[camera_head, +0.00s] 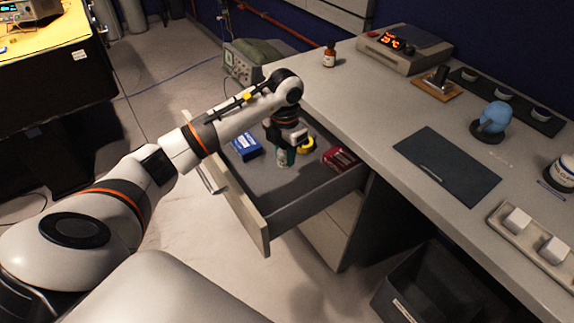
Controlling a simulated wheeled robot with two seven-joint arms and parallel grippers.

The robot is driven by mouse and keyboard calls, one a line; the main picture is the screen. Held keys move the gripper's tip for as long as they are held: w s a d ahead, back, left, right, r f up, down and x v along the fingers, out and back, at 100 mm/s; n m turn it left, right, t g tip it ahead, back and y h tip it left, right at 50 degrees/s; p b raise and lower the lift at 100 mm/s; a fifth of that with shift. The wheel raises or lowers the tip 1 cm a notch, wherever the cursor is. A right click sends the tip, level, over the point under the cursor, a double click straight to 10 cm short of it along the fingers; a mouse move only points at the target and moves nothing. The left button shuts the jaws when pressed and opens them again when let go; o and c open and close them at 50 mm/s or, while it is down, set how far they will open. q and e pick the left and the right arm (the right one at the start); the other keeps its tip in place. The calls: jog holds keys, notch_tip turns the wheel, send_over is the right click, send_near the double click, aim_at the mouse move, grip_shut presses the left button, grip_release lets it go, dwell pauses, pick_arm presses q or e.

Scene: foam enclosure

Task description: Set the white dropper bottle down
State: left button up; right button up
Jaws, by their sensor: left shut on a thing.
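My left gripper (287,146) reaches down into the open drawer (258,201) and is shut on the white dropper bottle (283,159). The bottle is small, pale with some green, and looks upright; the gripper hides its upper part. It is low in the drawer; I cannot tell whether its base touches the drawer floor. A blue box (246,146) lies to its left, a yellow ring-shaped roll (307,144) just to its right, and a dark red box (340,158) further right. My right gripper is not in view.
A dark bin (430,290) stands below. The drawer's front part is clear.

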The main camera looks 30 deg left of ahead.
aim_at(285, 165)
pick_arm(q)
notch_tip(285, 165, down, 5)
jog(key=shift+s+r, duration=0.1)
jog(key=shift+f, duration=0.6)
notch_tip(285, 165, down, 3)
jog(key=shift+f+p, duration=0.1)
jog(key=shift+p, duration=0.2)
jog(key=shift+f, duration=0.15)
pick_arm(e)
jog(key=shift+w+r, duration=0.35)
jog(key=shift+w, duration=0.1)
pick_arm(q)
jog(key=shift+f, duration=0.1)
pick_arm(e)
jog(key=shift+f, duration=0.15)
pick_arm(q)
jog(key=o, duration=1)
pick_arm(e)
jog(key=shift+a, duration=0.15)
